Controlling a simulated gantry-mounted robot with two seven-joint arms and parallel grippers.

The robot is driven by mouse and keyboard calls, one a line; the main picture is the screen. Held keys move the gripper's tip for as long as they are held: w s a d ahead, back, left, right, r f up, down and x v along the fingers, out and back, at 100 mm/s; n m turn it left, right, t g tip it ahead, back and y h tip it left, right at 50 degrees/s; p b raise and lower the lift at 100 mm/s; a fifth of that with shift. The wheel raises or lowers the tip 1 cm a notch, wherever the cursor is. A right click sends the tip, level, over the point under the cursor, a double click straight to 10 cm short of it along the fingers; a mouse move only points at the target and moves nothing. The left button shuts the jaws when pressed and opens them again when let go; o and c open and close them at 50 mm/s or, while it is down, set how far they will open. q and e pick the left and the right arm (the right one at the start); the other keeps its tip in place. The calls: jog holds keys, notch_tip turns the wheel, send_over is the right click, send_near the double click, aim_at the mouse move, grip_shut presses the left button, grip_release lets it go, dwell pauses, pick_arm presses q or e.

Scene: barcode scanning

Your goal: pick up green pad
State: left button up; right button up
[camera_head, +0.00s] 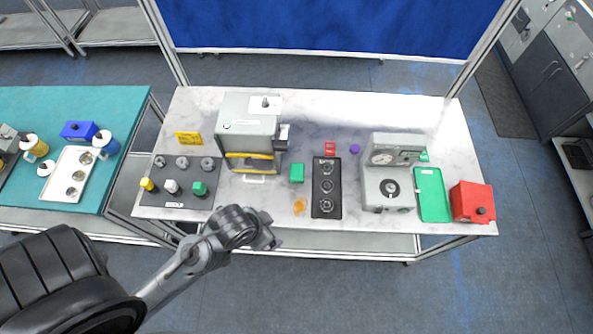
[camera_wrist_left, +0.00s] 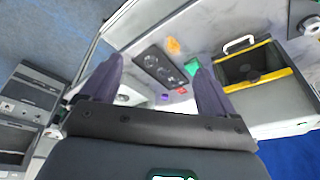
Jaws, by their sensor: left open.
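A small green block (camera_head: 297,173), which may be the green pad, lies on the marble-topped table between the grey machine and the black knob panel. It also shows in the left wrist view (camera_wrist_left: 191,67), partly hidden near one finger. A larger flat green plate (camera_head: 432,194) lies at the right, between the dial device and a red box. My left gripper (camera_head: 272,236) is over the table's front edge, in front and to the left of the small block. In the left wrist view its two fingers (camera_wrist_left: 160,68) are wide apart with nothing held between them. My right gripper is not in view.
The grey machine (camera_head: 249,135) with a yellow-edged opening stands behind the left gripper. The black knob panel (camera_head: 326,202), dial device (camera_head: 390,175) and red box (camera_head: 472,202) stand to the right. An orange piece (camera_head: 299,207) lies near the front edge. Small knobs stand on a dark board (camera_head: 185,200) at left.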

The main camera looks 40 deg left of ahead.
aim_at(297, 171)
pick_arm(q)
jog(key=shift+o, duration=0.4)
